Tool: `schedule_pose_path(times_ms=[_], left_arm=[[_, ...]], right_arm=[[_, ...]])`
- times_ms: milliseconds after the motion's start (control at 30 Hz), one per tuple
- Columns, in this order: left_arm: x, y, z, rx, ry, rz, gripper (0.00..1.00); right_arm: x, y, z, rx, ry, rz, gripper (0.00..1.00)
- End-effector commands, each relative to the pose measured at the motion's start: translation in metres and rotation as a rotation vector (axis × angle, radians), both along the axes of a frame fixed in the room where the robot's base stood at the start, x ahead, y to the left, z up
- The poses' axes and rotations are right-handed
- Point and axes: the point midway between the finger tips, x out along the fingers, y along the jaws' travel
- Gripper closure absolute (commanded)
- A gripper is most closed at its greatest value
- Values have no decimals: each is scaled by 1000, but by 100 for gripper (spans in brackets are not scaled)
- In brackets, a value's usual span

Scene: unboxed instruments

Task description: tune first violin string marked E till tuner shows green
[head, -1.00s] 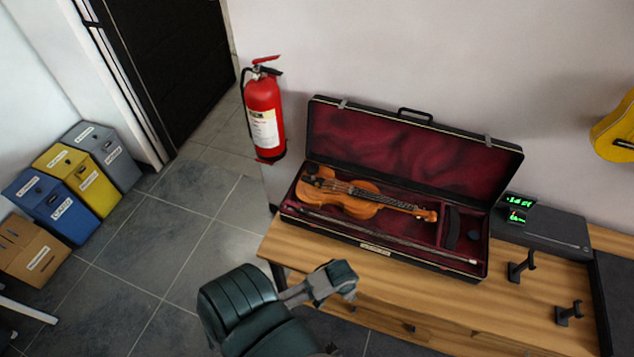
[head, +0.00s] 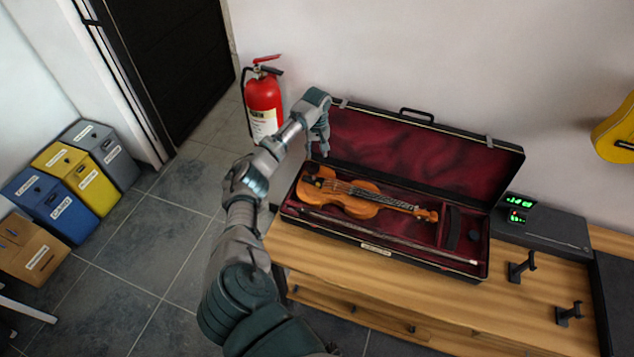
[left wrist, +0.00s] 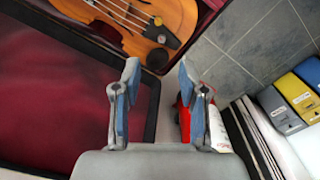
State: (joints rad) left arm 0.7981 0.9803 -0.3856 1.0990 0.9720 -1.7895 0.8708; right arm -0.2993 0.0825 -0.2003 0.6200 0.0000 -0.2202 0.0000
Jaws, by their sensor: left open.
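The violin (head: 355,197) lies in the lower half of an open black case (head: 380,251) with dark red lining, its scroll and pegs toward the right. My left gripper (head: 322,148) is over the case's left end, above the violin's body end and apart from it. In the left wrist view the two fingers of my left gripper (left wrist: 158,82) are spread with nothing between them. The violin's lower body (left wrist: 150,25) shows beyond them, with strings, tailpiece and chinrest. The tuner (head: 518,208) has a lit green display right of the case. My right gripper is not in view.
The case's raised lid (head: 415,150) stands behind the violin. A bow (head: 390,235) lies along the case's front. Black hooks (head: 521,267) stand on the wooden table (head: 440,300).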

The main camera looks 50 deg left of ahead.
Motion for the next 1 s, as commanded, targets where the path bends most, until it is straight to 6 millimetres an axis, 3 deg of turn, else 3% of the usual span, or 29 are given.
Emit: schedule_pose_path(times_ms=[167,700,1000], left_arm=[[0,-2,-26,-2,5,0,58],[0,0,-150,-3,3,-3,58],[1,-2,-172,0,-1,-5,58]], right_arm=[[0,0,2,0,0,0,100],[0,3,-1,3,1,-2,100],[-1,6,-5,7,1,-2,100]])
